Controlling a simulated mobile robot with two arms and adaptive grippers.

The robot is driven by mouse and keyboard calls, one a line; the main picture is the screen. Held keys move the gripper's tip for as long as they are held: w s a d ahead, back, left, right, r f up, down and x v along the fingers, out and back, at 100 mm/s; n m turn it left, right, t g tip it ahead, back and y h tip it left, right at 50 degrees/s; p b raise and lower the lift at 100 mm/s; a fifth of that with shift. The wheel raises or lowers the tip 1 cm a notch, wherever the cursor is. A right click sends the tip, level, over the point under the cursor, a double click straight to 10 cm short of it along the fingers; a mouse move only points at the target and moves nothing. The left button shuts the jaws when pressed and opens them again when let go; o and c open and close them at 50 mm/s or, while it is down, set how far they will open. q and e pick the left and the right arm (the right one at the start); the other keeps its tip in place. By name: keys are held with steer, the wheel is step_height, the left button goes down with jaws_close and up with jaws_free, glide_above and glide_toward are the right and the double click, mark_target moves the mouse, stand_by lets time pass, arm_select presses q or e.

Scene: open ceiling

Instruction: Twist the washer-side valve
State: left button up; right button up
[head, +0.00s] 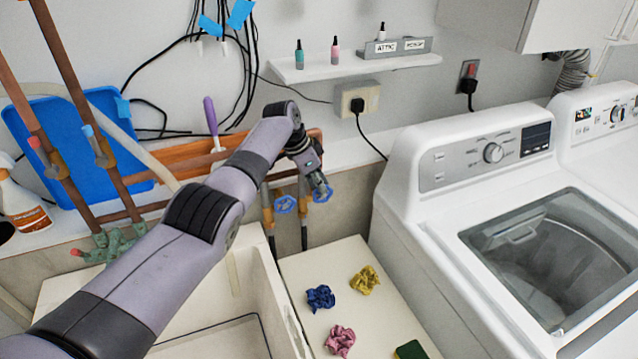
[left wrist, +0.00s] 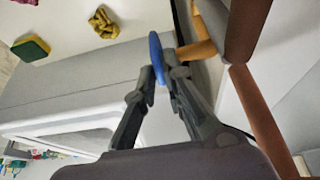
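Two blue round valve handles sit on copper pipes below the ledge, left of the washer (head: 405,165). The washer-side valve (head: 322,194) is the right one; the other valve (head: 284,205) is just left of it. My left gripper (head: 318,181) reaches down to the washer-side valve from above. In the left wrist view, the blue handle (left wrist: 156,56) is seen nearly edge-on between the fingertips of my left gripper (left wrist: 162,72). The fingers are drawn in and appear to touch it on both sides. Part of the handle is hidden by the fingers. My right gripper is not in view.
A white sink (head: 285,318) is below my left arm. Crumpled blue (head: 320,298), yellow (head: 365,280) and pink (head: 340,340) cloths and a sponge (head: 410,350) lie on the counter beside it. Vertical copper pipes (head: 75,180) and a blue board (head: 60,125) stand at the left.

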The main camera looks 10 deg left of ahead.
arm_select(q)
jaws_close()
